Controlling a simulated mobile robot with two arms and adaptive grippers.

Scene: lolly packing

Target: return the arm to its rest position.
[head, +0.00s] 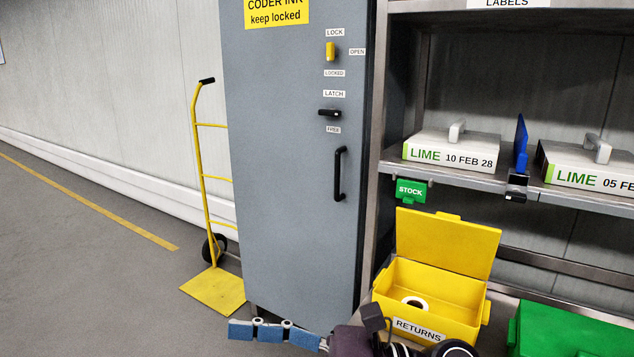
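My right gripper (242,331) shows at the bottom edge, in front of the foot of the grey cabinet. Its blue, jointed finger points left. Its dark purple body (352,341) and black wrist parts lie to the right, cut off by the frame. I see only one finger clearly, so its opening cannot be told. Nothing is seen held in the visible part. My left gripper is not in view.
The grey cabinet (290,200) is shut. Right of it stand an open yellow RETURNS bin (455,318) with a white roll (415,303), a green bin (565,335) and a shelf (460,181) with LIME boxes. A yellow hand truck (215,290) stands left; floor further left is clear.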

